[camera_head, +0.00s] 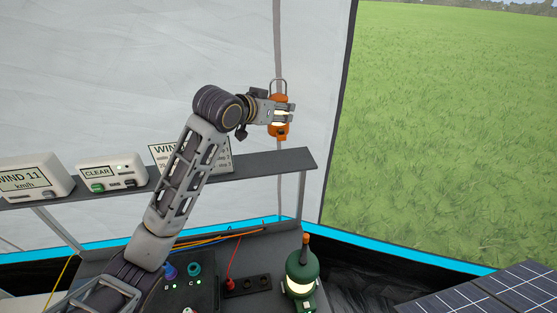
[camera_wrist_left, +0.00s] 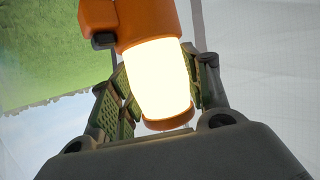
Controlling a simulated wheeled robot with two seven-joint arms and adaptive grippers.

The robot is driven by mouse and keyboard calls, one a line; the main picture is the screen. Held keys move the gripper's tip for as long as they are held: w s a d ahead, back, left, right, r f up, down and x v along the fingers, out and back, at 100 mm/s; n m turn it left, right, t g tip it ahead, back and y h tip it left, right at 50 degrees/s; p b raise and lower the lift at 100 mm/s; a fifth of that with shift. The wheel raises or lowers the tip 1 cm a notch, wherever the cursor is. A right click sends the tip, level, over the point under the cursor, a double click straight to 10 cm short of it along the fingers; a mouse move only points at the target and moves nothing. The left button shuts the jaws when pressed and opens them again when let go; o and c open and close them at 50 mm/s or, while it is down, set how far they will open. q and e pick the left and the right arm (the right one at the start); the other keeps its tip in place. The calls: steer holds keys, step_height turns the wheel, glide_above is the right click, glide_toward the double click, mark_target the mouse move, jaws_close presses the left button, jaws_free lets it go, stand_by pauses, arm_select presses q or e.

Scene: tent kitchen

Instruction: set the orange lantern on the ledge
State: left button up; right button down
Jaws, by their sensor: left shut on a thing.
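The orange lantern (camera_head: 279,130) is upright in the head view, with a grey wire handle on top and a lit band at its middle. My left gripper (camera_head: 283,114) is shut on it and holds it above the right end of the dark grey ledge (camera_head: 281,161). A gap shows in the picture between the lantern's base and the ledge. In the left wrist view the lantern's glowing body (camera_wrist_left: 158,80) sits between the two finger pads. My right gripper is in neither view.
On the ledge stand a "WIND 11" box (camera_head: 35,178), a "CLEAR" box (camera_head: 112,175) and a sign (camera_head: 222,156) partly behind my arm. Below are a green lantern (camera_head: 302,275), a socket strip (camera_head: 247,286) and solar panels (camera_head: 505,290). The ledge's right end is bare.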

mark_target(278, 130)
arm_select(q)
steer(key=shift+w+f, duration=0.1)
steer(key=shift+f, duration=0.4)
steer(key=shift+f+p, duration=0.55)
steer(key=shift+f, duration=2)
steer(key=shift+f, duration=0.15)
steer(key=shift+f+p, duration=0.35)
steer(key=shift+f, duration=1.4)
steer(key=shift+f, duration=0.1)
steer(key=o, duration=1.4)
steer(key=shift+c, duration=0.2)
